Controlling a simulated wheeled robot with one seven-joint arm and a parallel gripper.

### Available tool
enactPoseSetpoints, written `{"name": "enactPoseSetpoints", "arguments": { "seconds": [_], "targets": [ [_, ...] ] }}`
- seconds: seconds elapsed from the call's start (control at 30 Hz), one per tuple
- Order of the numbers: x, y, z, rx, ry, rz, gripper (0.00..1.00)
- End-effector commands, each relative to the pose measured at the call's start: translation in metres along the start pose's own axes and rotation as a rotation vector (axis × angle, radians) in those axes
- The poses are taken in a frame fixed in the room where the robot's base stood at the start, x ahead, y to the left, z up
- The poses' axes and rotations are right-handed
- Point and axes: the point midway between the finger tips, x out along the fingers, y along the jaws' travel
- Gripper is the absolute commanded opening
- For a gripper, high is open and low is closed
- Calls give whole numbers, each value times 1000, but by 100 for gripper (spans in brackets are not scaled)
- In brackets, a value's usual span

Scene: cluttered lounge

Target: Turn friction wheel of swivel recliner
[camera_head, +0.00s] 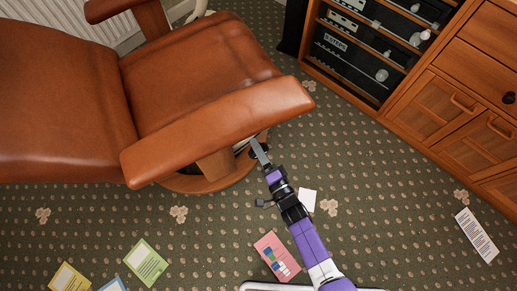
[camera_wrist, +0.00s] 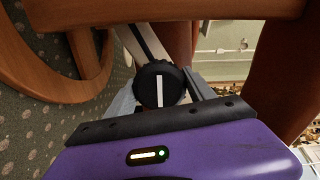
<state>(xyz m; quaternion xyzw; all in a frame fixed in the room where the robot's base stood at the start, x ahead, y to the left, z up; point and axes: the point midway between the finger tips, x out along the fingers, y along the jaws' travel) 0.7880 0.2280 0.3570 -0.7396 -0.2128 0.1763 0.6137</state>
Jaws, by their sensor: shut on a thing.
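The brown leather swivel recliner (camera_head: 200,60) stands at the upper left in the head view, with a padded armrest (camera_head: 220,130) toward me. Its friction wheel (camera_wrist: 160,86) is a black knurled knob with a white line, seen in the middle of the wrist view. The line stands nearly upright, leaning slightly. My gripper (camera_head: 259,152) reaches in under the front part of the armrest, and its fingers are shut on the wheel.
The chair's curved wooden base (camera_wrist: 50,85) is left of the wheel, with wooden parts above and at right. A wooden cabinet (camera_head: 440,110) stands at the right. Cards and booklets, including a pink one (camera_head: 277,256), lie on the patterned carpet.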

Motion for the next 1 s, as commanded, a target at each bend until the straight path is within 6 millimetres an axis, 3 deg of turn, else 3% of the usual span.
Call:
{"name": "enactPoseSetpoints", "arguments": {
  "seconds": [0.37, 0.4, 0.5, 0.83, 1.0],
  "targets": [
    [-1, 1, 0, 8, 2, 2, 22],
    [-1, 1, 0, 8, 2, 2, 68],
    [-1, 1, 0, 7, 1, 2, 84],
    [-2, 0, 0, 5, 1, 1, 84],
    [-22, -1, -1, 5, 2, 5, 84]
  ]
}}
